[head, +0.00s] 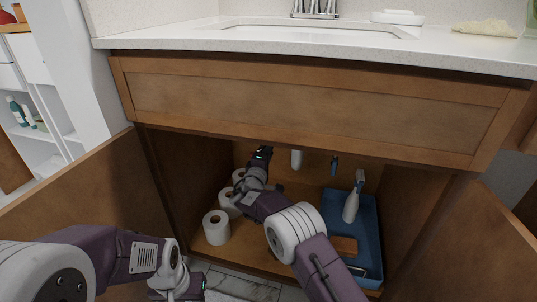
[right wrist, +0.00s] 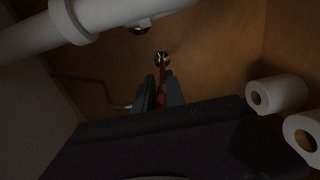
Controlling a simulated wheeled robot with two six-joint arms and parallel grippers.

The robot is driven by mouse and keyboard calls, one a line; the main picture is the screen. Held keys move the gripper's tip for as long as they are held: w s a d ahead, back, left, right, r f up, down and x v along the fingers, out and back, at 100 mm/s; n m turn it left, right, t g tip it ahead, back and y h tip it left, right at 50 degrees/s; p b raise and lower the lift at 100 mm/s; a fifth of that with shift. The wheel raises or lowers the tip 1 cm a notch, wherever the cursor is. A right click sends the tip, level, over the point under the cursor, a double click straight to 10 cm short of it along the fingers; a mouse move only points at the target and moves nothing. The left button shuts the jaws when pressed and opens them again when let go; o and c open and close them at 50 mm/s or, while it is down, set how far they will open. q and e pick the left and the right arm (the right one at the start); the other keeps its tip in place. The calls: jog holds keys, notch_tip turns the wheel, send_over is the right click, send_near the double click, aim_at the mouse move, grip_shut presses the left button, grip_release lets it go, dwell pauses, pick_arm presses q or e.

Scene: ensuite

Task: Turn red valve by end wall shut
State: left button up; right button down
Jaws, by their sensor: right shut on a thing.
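The red valve (right wrist: 160,98) shows in the right wrist view as a small dark red piece below a metal pipe fitting on the cabinet's end wall. My right gripper (right wrist: 160,92) is shut on it, with one finger on each side. The fingers hide much of the valve. In the head view my right gripper (head: 263,154) reaches deep into the open under-sink cabinet, and the red valve is hidden there. My left arm is at the lower left, outside the cabinet; its gripper (head: 178,291) is low at the frame's bottom edge and its fingers are not clear.
White toilet rolls (head: 216,228) stand left of my right arm. A blue tray (head: 366,235) with a spray bottle (head: 351,206) lies to the right. A white drain pipe (head: 296,160) and a blue valve (head: 335,162) are right of the gripper. Open doors flank the cabinet.

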jog(key=c, duration=1.4)
grip_release()
jog(key=p+v, duration=0.5)
jog(key=v, duration=0.4)
jog(key=shift+p, duration=0.35)
